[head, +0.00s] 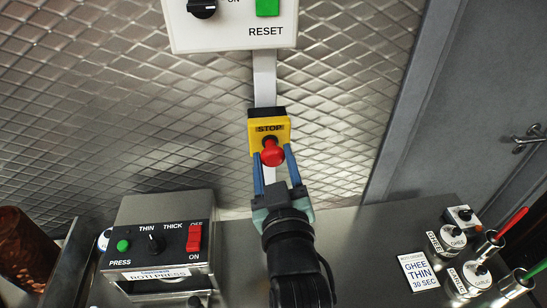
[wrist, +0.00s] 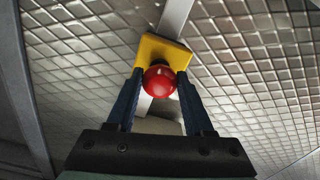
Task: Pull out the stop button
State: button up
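The stop button (head: 272,153) is a red round knob on a yellow box (head: 283,124) marked STOP, fixed to the metal wall. My gripper (head: 273,155) reaches up to it, with one blue finger on each side of the red knob. The wrist view also shows the red knob (wrist: 159,81) between the fingertips (wrist: 159,76), in front of the yellow box (wrist: 164,52). The fingers are spread and lie close beside the knob. I cannot tell whether they touch it.
Above is a white panel (head: 215,38) with a black knob and a green RESET button. A roti press box (head: 155,215) stands on the counter at lower left. Labelled containers (head: 450,240) and a GHEE THIN card (head: 419,271) are at lower right. A grey door (head: 480,110) is at right.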

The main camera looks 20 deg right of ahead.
jog(key=shift+o, duration=1.3)
jog(key=shift+s, duration=0.15)
jog(key=shift+s+a, duration=0.1)
jog(key=shift+s, duration=0.05)
jog(key=v, duration=1.2)
jog(key=shift+s, duration=0.3)
jog(key=shift+a+r, duration=0.1)
